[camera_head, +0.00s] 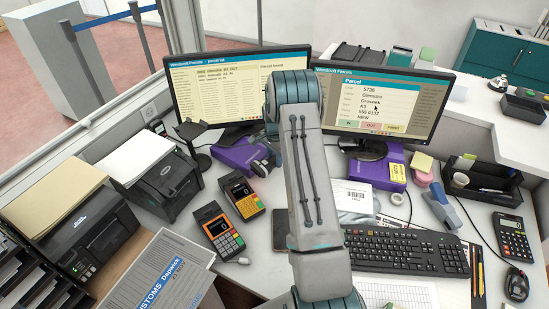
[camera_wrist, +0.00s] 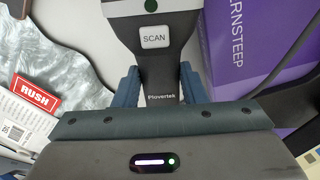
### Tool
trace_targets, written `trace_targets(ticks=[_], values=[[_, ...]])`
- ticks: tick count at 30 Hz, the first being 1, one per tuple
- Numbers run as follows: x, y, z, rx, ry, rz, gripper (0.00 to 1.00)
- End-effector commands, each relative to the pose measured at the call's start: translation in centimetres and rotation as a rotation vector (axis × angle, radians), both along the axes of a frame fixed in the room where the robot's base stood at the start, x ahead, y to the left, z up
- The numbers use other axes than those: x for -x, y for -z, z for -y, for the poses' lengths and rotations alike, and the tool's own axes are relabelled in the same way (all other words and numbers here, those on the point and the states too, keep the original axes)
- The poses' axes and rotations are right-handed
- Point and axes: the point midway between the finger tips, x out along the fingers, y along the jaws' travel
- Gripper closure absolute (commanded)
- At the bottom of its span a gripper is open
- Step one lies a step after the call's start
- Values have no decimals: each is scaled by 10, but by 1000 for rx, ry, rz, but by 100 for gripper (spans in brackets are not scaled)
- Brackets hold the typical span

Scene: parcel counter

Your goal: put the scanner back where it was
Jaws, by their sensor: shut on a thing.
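The scanner (camera_wrist: 158,60) is dark grey and black, with a white SCAN button, a green round mark above it and the name Plovertek on its handle. In the wrist view my gripper (camera_wrist: 160,86) is shut on the handle, with one blue finger on each side. The scanner's head runs out of the top of that view.
A purple box (camera_wrist: 240,45) lies close right of the scanner, and a silver mailer with a RUSH label (camera_wrist: 72,50) lies left. Two monitors (camera_head: 240,88) (camera_head: 380,100), card terminals (camera_head: 220,232), a keyboard (camera_head: 405,252) and a label printer (camera_head: 165,185) crowd the counter.

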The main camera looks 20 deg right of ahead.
Motion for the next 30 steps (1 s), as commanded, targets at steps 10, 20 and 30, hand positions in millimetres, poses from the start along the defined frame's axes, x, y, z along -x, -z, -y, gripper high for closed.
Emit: trace_targets(ticks=[10, 20, 30], values=[[0, -1, 0, 0, 0, 0, 40], [0, -20, 1, 1, 0, 0, 40], [-1, -93, 1, 2, 0, 3, 40]])
